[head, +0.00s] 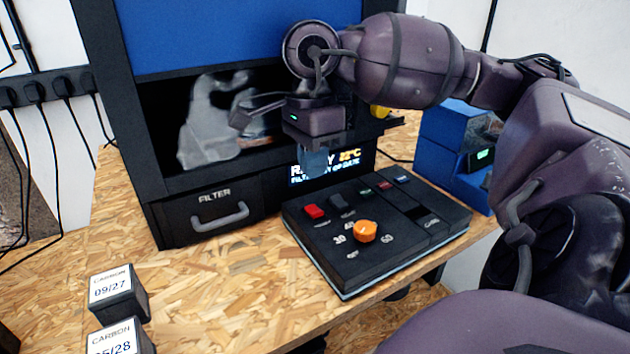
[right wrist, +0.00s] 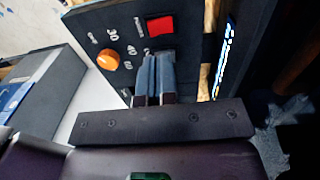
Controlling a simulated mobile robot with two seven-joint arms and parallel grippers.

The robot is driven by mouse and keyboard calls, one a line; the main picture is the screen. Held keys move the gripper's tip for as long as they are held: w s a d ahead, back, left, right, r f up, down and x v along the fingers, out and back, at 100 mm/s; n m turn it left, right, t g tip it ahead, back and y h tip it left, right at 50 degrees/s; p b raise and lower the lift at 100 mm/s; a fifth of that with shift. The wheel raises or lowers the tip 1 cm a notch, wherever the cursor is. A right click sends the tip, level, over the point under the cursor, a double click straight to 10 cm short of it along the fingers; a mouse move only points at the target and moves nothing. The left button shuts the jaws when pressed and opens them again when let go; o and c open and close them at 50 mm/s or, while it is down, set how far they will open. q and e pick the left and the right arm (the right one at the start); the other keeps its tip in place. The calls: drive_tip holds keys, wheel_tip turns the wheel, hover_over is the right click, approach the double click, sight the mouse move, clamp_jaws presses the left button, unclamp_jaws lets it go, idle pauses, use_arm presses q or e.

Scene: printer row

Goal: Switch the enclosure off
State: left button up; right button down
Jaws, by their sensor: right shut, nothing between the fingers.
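The enclosure (head: 150,130) is a tall black cabinet with a blue upper panel and a dark window. Its lit display (head: 350,168) shows text that I read partly as "READY 22°C". The black control panel (head: 405,255) lies in front. It carries a red switch (head: 313,212), a dark switch beside it and an orange knob (head: 365,231). In the right wrist view the red switch (right wrist: 160,25) and knob (right wrist: 107,61) also show. My right gripper (head: 315,175) is shut and empty, pointing down above the panel's back left, partly covering the display. The wrist view shows its fingers (right wrist: 155,68) together.
A filter drawer (head: 205,220) with a grey handle is at the enclosure's base. Two carbon boxes (head: 118,292) stand at the front left. A blue device (head: 455,135) stands behind the panel at right. The wooden table (head: 235,285) is clear between boxes and panel.

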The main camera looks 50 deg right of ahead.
wheel_tip(320, 180, up, 5)
drive_tip(key=shift+w+f, duration=0.15)
drive_tip(key=shift+f, duration=0.05)
drive_tip(key=shift+f, duration=0.1)
idle(0.6)
